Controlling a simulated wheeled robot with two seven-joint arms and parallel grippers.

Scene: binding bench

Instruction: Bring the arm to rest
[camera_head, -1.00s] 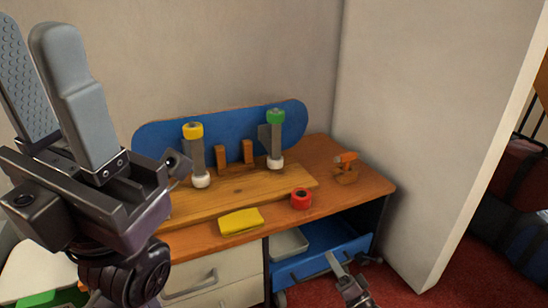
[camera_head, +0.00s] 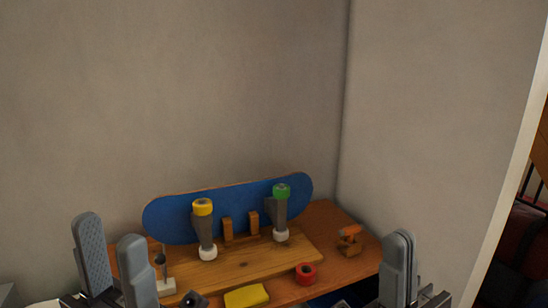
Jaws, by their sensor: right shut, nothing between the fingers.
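My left gripper (camera_head: 118,265) is at the lower left in the head view, its two grey fingers pointing up and standing apart with nothing between them. It is in front of the left end of the bench. My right gripper (camera_head: 398,268) is at the lower right, its fingers pointing up and close together, with nothing held. It is in front of the bench's right end.
On the wooden bench (camera_head: 335,270) a blue skateboard (camera_head: 160,219) stands on its edge with yellow and green wheels. A red roll (camera_head: 306,273), a yellow cloth (camera_head: 246,296) and an orange-topped wooden piece (camera_head: 349,241) lie there. Walls close off the back and right.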

